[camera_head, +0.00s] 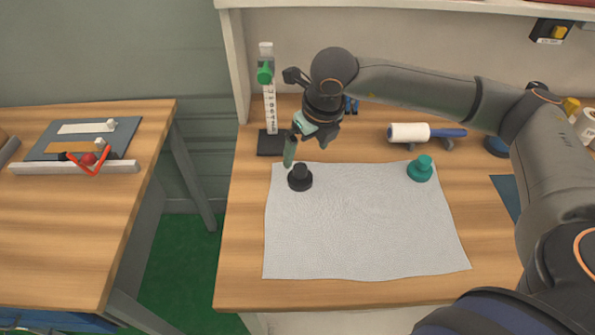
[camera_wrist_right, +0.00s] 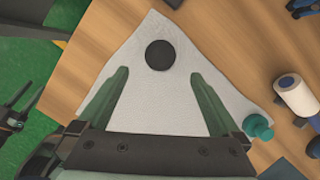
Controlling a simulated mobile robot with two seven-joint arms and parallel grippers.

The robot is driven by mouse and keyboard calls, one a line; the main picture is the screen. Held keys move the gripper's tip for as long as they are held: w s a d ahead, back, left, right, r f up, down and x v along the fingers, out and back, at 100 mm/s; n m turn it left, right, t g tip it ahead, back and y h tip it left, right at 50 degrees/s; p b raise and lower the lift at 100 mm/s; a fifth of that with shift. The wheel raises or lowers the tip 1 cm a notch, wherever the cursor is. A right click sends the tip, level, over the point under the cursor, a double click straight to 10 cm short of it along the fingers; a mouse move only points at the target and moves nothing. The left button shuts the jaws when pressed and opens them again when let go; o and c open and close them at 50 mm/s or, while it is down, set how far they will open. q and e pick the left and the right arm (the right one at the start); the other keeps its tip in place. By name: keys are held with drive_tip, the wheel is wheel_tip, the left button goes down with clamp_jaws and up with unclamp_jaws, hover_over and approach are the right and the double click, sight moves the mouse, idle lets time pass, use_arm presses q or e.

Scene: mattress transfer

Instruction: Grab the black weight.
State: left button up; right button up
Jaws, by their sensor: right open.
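The black weight (camera_head: 300,178) stands upright on the upper left corner of the white cloth (camera_head: 360,235) in the head view. In the right wrist view the black weight (camera_wrist_right: 160,55) shows from above as a dark disc, beyond and between the fingertips. My right gripper (camera_head: 290,152) is just above and behind the weight in the head view. Its green fingers (camera_wrist_right: 158,75) are apart with nothing between them. A teal weight (camera_head: 420,168) stands on the cloth's upper right corner.
A stand with a scale and green clamp (camera_head: 264,73) is left of my right gripper. A white roller (camera_head: 408,132) with a blue handle lies at the back. A second table (camera_head: 60,220) is at the left, across a gap. The cloth's middle is clear.

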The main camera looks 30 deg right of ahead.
sight(301, 168)
drive_tip(key=x, duration=0.5)
drive_tip(key=shift+s, duration=0.1)
drive_tip(key=shift+p+x, duration=0.85)
drive_tip(key=shift+x, duration=1.8)
drive_tip(key=shift+d+r, duration=0.1)
clamp_jaws()
